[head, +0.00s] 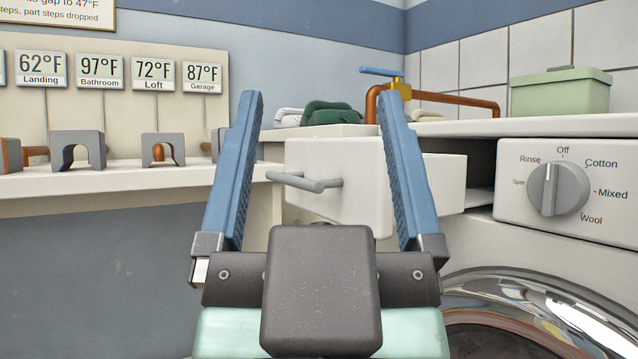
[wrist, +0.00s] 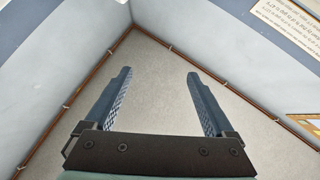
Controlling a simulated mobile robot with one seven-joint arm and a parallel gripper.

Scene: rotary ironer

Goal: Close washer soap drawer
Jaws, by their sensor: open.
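The washer soap drawer (head: 335,190) is pulled out from the front of the washer, left of the dial, with its side wall and part of the slot visible. A grey bar handle (head: 303,182) sits on its front face. My gripper (head: 317,105) is open and empty, its two blue fingers pointing up. In the head view the fingers stand in front of the drawer, one on each side of it, and partly cover it. Whether they touch it cannot be told. In the wrist view the open fingers (wrist: 158,73) show only walls and bare surface between them.
The washer dial (head: 558,188) and round door (head: 545,315) are right of the drawer. A green box (head: 560,93), copper pipe (head: 455,102) and folded cloths (head: 325,113) are on top. A shelf (head: 130,179) with grey brackets and temperature displays is at left.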

